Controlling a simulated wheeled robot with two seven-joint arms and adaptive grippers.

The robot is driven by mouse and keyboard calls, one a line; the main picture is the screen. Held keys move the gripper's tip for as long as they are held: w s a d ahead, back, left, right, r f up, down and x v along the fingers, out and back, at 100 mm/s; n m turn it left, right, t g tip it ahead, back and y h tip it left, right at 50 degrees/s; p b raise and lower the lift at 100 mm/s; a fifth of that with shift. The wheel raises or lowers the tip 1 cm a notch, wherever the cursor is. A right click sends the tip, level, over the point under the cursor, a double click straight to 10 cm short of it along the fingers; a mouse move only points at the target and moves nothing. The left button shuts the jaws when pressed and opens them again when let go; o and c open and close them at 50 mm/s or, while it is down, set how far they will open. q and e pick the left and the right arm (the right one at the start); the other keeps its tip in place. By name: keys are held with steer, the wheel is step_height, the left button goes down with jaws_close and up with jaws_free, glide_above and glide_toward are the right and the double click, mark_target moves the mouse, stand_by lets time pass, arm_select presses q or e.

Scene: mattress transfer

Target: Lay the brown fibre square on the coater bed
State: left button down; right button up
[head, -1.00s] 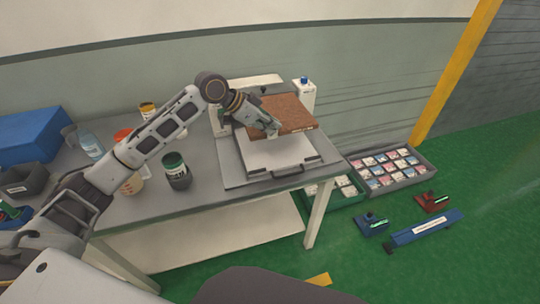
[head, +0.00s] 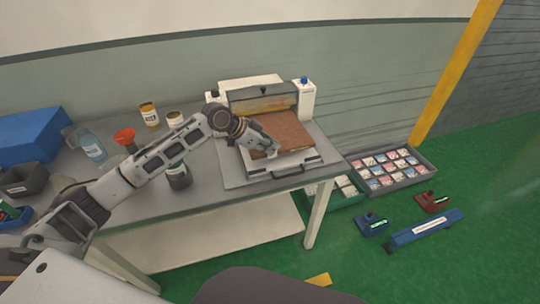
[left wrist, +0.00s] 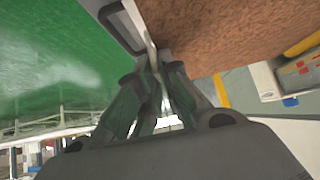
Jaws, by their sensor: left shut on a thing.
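The brown fibre square (head: 286,131) is over the bed of the coater, lying almost level at its front. The coater (head: 262,98) is a white machine with a dark hood and a roller at the back of the table. The pale front of its bed (head: 285,162) shows below the square. My left gripper (head: 271,153) is shut on the square's near left edge. In the left wrist view the square (left wrist: 235,30) fills the top right, beside the fingers (left wrist: 160,85). Whether the square rests fully on the bed is hard to tell. My right gripper is not in view.
A dark jar (head: 180,178) stands left of the coater, partly behind my left arm. A bottle (head: 92,146), an amber jar (head: 149,115), and a blue bin (head: 32,136) are farther left. A tray of small packets (head: 391,168) lies on the green floor at right.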

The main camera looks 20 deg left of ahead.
arm_select(q)
steer(key=shift+f, duration=2.15)
steer(key=c, duration=1.6)
jaws_free()
steer(key=shift+a, duration=0.1)
steer(key=shift+s+a+r, duration=0.25)
steer(key=shift+a+r, duration=0.1)
steer(key=shift+r, duration=0.2)
steer(key=shift+s+a+r, duration=0.2)
steer(key=shift+r, duration=0.05)
steer(key=shift+b+v, duration=0.35)
steer(key=shift+v, duration=4.6)
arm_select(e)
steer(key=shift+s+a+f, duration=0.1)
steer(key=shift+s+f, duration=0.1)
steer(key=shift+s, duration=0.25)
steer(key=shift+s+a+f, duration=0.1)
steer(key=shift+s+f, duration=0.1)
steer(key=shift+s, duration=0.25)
